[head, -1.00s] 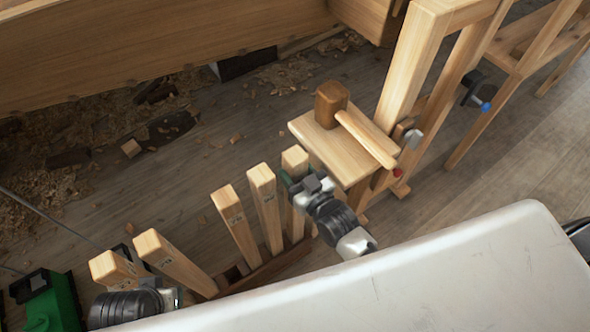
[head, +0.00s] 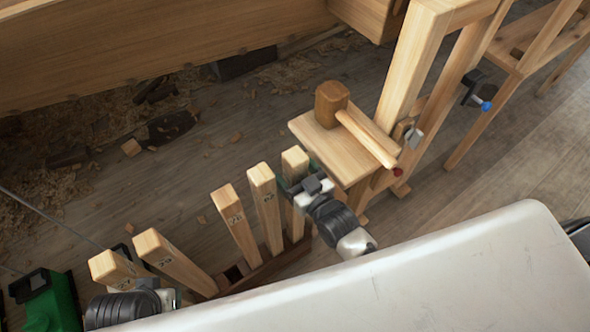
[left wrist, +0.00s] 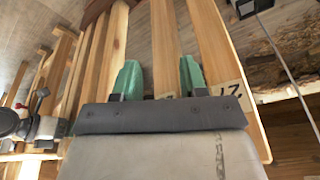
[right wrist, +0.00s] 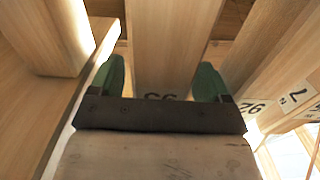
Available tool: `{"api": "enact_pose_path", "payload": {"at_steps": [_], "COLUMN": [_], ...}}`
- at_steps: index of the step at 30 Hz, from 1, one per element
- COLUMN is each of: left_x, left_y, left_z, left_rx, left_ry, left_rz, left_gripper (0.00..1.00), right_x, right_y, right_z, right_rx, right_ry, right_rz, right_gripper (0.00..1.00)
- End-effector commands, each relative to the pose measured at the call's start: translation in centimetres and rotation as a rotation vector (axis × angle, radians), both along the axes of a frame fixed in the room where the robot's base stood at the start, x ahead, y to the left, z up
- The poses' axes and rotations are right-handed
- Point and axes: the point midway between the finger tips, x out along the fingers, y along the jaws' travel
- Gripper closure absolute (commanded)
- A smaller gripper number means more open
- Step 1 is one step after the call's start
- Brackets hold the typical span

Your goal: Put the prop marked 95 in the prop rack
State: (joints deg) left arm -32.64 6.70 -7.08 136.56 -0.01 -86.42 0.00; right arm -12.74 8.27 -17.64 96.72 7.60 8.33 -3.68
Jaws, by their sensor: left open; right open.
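The wooden prop (right wrist: 172,45) between my right fingers has an upside-down number low in the right wrist view, partly hidden, that looks like 95. In the head view this prop (head: 294,162) stands at the right end of the row. My right gripper (head: 303,187) is open, its green fingers (right wrist: 158,82) on either side of the prop. The prop rack (head: 262,272) is a dark, low base under the row, with an open slot near its left part. My left gripper (head: 172,297) is open; another prop (left wrist: 165,45) lies between its fingers (left wrist: 160,80).
Several other props (head: 235,222) stand in the row. A mallet (head: 332,105) lies on a small wooden stand (head: 312,132) behind the right gripper. A green case (head: 50,305) is at lower left. The hull planking (head: 150,45) runs across the back; shavings litter the floor.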

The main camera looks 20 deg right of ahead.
Motion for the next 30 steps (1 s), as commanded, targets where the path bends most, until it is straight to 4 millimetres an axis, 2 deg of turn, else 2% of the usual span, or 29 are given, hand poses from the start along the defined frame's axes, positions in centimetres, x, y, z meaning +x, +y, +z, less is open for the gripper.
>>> {"api": "enact_pose_path", "payload": {"at_steps": [4,12,18,24,30], "left_x": [0.2,1.1,1.2,1.3,1.2], "left_y": [0.0,-0.1,-0.2,-0.2,-0.2], "left_z": [0.0,-3.5,-5.1,-5.7,-5.8], "left_rx": [-0.001,0.002,0.002,0.002,0.002], "left_ry": [-0.006,0.015,0.023,0.026,0.026], "left_rz": [0.000,-0.005,-0.006,-0.006,-0.005], "left_gripper": [0.57,0.57,0.57,0.57,0.57], "right_x": [-1.0,-6.1,-9.1,-10.2,-10.2], "right_y": [-0.4,-2.0,-3.0,-3.3,-3.3], "right_z": [0.0,0.1,0.1,0.1,0.1], "right_rx": [-0.001,-0.001,0.000,0.002,0.002], "right_ry": [0.001,0.000,-0.003,-0.006,-0.007], "right_rz": [0.000,0.000,0.000,0.000,0.000], "right_gripper": [0.22,0.22,0.22,0.22,0.22]}}
